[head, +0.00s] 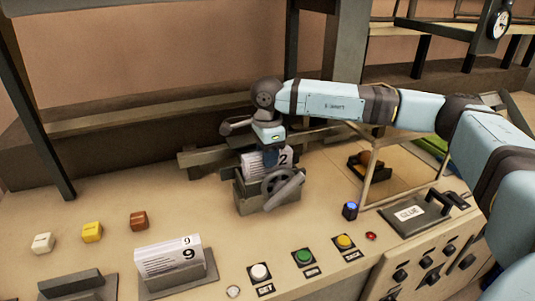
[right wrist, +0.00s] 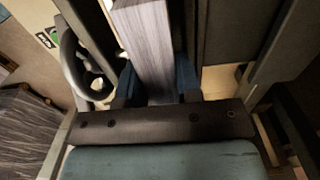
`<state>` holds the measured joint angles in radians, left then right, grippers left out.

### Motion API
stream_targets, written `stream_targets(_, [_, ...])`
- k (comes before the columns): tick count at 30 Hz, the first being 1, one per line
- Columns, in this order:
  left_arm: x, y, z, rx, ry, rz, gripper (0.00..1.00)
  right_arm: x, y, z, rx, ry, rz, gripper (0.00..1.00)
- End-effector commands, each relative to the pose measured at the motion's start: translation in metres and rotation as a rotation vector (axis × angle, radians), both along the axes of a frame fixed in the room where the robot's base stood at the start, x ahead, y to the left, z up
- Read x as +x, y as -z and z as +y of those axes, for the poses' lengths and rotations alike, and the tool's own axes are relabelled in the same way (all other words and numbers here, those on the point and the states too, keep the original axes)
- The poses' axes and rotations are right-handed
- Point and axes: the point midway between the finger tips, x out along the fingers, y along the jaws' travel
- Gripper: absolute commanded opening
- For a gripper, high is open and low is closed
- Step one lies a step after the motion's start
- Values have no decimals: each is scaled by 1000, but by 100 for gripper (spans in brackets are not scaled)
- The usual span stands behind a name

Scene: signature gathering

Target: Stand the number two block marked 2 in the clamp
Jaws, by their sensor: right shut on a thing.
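The number two block (head: 284,159) is a white block of pages with a dark 2. In the head view it stands upright with its lower part inside the grey clamp (head: 251,202), which has a handwheel on its front. My right gripper (head: 270,155) comes down from above and is shut on the block. In the right wrist view the block's striped page edge (right wrist: 145,45) shows between the fingers (right wrist: 158,85), with clamp walls around it. Whether the block touches the clamp's floor is hidden. My left gripper is out of view.
A block marked 9 (head: 172,259) stands in a holder at the front. White, yellow and brown small cubes (head: 92,233) sit at left. Buttons (head: 303,257) line the front edge. A glue pad (head: 410,213) and a framed station (head: 375,172) are at right.

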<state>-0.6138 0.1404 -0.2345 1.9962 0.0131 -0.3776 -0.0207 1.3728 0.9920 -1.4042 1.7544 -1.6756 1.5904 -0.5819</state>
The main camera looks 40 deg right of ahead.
Motion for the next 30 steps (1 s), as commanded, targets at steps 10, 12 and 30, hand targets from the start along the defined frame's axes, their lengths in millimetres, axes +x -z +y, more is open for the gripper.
stream_targets(10, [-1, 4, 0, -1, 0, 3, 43, 0, 2, 0, 0, 0, 0, 57])
stream_targets(12, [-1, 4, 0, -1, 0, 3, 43, 0, 2, 0, 0, 0, 0, 57])
stream_targets(30, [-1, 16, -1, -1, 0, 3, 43, 1, -89, 0, 0, -1, -3, 57])
